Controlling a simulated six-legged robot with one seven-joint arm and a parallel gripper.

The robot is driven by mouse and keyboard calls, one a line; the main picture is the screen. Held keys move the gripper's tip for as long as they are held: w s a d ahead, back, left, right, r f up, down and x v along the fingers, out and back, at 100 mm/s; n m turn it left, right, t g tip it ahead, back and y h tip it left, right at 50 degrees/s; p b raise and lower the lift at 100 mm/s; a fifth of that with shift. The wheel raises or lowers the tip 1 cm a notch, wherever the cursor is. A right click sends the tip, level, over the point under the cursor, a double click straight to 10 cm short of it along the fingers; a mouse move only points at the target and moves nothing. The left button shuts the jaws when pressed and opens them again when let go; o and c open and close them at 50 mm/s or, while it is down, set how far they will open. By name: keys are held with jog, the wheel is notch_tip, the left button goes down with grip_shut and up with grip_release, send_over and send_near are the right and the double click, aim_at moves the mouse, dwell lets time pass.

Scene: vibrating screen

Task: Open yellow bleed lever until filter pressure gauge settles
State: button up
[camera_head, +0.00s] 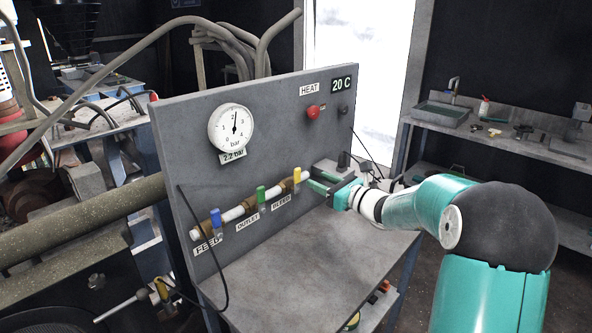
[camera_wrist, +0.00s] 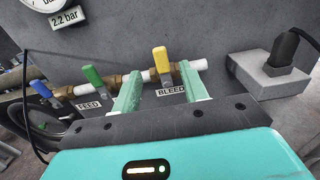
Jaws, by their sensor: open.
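The yellow bleed lever (camera_head: 297,174) stands upright on the right end of the pipe, above the BLEED label. It also shows in the wrist view (camera_wrist: 161,60), between the two green fingers and just beyond them. My gripper (camera_head: 317,181) is open and empty, close to the lever from the right; contact cannot be made out. In the wrist view my gripper (camera_wrist: 160,78) has one finger on each side of the lever. The round pressure gauge (camera_head: 230,128) has its needle pointing about straight up. The display (camera_head: 233,156) below it reads 2.2 bar.
A green lever (camera_head: 261,194) and a blue lever (camera_head: 215,217) stand upright on the same pipe, left of the yellow one. A grey box with a black plug (camera_wrist: 272,72) is right of my gripper. The panel's bench top (camera_head: 290,270) is mostly clear.

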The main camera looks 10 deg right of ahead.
aim_at(299, 171)
jog(key=x, duration=0.9)
jog(key=shift+w+a+r, duration=0.1)
jog(key=shift+a+r, duration=0.05)
grip_shut()
